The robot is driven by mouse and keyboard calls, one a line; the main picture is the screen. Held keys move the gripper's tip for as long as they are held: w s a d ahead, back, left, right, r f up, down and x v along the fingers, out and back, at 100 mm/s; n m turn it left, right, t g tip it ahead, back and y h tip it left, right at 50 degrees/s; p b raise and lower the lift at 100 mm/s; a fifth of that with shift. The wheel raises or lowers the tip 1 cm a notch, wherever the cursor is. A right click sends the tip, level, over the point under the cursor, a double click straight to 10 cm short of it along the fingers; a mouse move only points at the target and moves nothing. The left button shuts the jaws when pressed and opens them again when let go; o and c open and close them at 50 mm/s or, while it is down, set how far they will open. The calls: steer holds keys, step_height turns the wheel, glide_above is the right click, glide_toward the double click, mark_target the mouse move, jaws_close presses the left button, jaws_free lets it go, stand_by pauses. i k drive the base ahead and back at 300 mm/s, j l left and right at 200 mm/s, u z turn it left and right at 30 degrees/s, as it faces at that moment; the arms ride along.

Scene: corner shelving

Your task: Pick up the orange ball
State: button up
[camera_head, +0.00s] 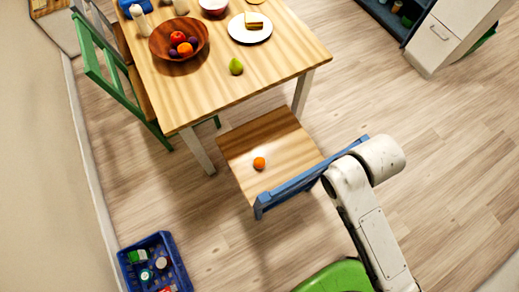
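A small orange ball (259,163) lies on the wooden seat of a chair (285,140) with a blue backrest. It sits left of the seat's middle, on the side near the backrest. My white arm reaches up from the lower right and bends close to the chair's backrest. My gripper does not show in this view.
A wooden table (262,70) stands behind the chair. It bears a fruit bowl (160,46), a pear (236,66) and a plate with cake (240,34). A green chair (92,66) is at left, a blue crate (126,274) at lower left. The floor at right is clear.

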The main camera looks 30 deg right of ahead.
mark_target(258, 162)
steer(key=i+j, duration=0.25)
steer(key=i+j+u, duration=0.1)
steer(key=i+j, duration=0.15)
steer(key=j, duration=0.25)
steer(key=i+j, duration=0.3)
steer(key=i+j+u, duration=0.1)
steer(key=i+j, duration=0.15)
steer(key=i, duration=0.25)
